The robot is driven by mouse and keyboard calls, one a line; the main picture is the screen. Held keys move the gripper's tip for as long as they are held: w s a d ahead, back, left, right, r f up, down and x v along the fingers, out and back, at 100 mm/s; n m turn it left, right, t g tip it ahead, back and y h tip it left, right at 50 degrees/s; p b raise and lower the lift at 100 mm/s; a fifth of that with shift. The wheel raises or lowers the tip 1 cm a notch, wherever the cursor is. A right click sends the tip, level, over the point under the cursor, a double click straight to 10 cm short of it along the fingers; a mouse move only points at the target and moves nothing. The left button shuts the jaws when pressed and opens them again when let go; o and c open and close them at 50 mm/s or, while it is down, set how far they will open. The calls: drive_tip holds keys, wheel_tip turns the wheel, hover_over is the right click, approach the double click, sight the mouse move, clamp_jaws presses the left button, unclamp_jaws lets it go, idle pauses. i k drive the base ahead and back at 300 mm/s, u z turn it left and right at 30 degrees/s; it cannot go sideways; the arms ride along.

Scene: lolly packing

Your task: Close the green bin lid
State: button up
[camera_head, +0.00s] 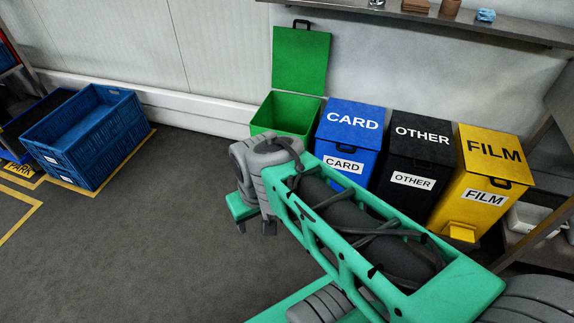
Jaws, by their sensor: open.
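The green bin (287,113) stands against the wall at the left end of a row of bins. Its green lid (300,60) is raised, standing upright at the back of the bin, with a dark handle at its top edge. The bin's mouth is open and its inside shows green. My gripper (255,228) hangs low in front of the green bin, pointing down at the end of my arm, apart from the lid. Its fingers are spread, with nothing seen between them. My wrist hides the lower front of the bin.
A blue CARD bin (352,117), a black OTHER bin (422,136) and a yellow FILM bin (492,152) stand closed to the right. A shelf (440,24) with small items runs above them. Blue crates (88,150) sit at left. The floor between is clear.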

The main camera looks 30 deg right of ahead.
sight(300, 56)
drive_tip(key=k, duration=0.6)
drive_tip(key=z, duration=0.6)
drive_tip(key=i, duration=0.45)
drive_tip(key=z, duration=0.55)
drive_tip(key=i, duration=1.25)
drive_tip(key=u, duration=0.65)
